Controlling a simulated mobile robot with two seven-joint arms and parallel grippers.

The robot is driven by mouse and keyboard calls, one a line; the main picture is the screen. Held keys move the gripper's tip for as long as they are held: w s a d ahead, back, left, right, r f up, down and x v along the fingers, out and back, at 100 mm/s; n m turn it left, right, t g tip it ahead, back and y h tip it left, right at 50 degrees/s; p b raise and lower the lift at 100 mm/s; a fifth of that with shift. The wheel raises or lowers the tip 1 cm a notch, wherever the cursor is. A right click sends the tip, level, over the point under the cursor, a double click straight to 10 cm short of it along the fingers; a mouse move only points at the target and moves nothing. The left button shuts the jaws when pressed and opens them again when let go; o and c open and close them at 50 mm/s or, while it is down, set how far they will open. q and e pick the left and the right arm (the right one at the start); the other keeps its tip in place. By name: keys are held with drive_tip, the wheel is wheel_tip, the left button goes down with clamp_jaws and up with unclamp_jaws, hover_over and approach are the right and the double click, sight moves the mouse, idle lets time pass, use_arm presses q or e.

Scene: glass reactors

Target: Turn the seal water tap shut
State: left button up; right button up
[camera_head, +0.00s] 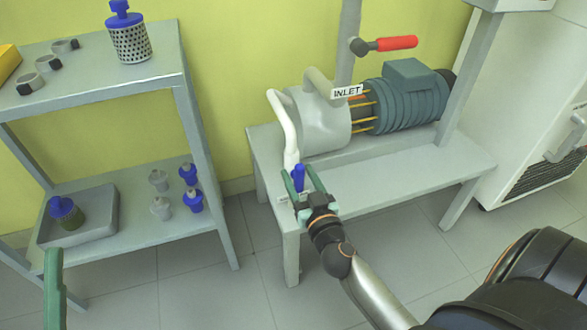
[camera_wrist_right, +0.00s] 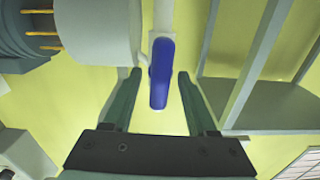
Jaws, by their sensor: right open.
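The seal water tap has a blue lever handle (camera_head: 298,177) at the lower end of the white pipe (camera_head: 288,130), beside the pump on the bench. In the head view my right gripper (camera_head: 302,182) is around the blue handle, its green fingers on either side. In the right wrist view the blue handle (camera_wrist_right: 161,73) stands lengthwise between the two open fingertips (camera_wrist_right: 160,75), with a gap on both sides. The tap's body is mostly hidden. Of my left arm, only a green finger (camera_head: 54,288) shows at the lower left of the head view; its other finger is out of frame.
The pump (camera_head: 322,122) with its INLET label and ribbed motor (camera_head: 405,98) sits on the grey bench (camera_head: 400,168). A red-handled valve (camera_head: 396,43) is above. Floor between shelf and bench is clear.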

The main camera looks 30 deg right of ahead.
drive_tip(key=shift+w, duration=0.15)
drive_tip(key=shift+c, duration=0.4)
clamp_jaws()
